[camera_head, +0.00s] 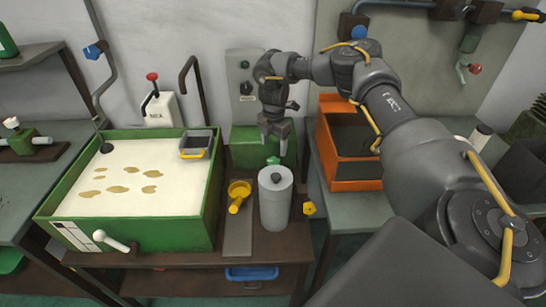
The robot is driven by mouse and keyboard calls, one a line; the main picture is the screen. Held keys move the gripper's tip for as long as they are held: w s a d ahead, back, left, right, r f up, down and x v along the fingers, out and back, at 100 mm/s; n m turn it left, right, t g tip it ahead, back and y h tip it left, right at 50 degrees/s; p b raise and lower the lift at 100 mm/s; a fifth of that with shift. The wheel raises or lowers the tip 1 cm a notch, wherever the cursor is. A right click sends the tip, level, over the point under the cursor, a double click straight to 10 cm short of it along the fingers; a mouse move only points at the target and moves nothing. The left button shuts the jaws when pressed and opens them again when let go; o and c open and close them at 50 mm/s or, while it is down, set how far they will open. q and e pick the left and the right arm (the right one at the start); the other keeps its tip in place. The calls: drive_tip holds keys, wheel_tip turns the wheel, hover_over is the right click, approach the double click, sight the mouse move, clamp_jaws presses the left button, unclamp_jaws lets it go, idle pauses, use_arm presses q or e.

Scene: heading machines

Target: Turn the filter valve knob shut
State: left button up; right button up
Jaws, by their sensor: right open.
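A grey cylindrical canister (275,205), which looks like the filter, stands upright on the brown bench. It has a dark cap on top. A small green knob (273,160) shows just behind its top. A yellow knob (309,208) sits at the bench's right edge beside the canister. I cannot tell for sure which of these is the filter valve knob. My right gripper (275,143) points down above the green knob, open and apparently empty, with a small gap below its fingertips. My left gripper is out of view.
A green-walled tank (210,205) of pale liquid with brown patches stands at left. An orange bin (357,185) stands at right, under my right arm. A grey control box (244,85) is on the wall behind.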

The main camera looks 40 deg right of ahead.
sight(274, 161)
wheel_tip(274, 161, down, 6)
drive_tip(key=shift+r+p, duration=0.1)
drive_tip(key=shift+p, duration=0.3)
drive_tip(key=shift+w+f, duration=0.1)
drive_tip(key=shift+f, duration=0.6)
drive_tip(key=c, duration=1)
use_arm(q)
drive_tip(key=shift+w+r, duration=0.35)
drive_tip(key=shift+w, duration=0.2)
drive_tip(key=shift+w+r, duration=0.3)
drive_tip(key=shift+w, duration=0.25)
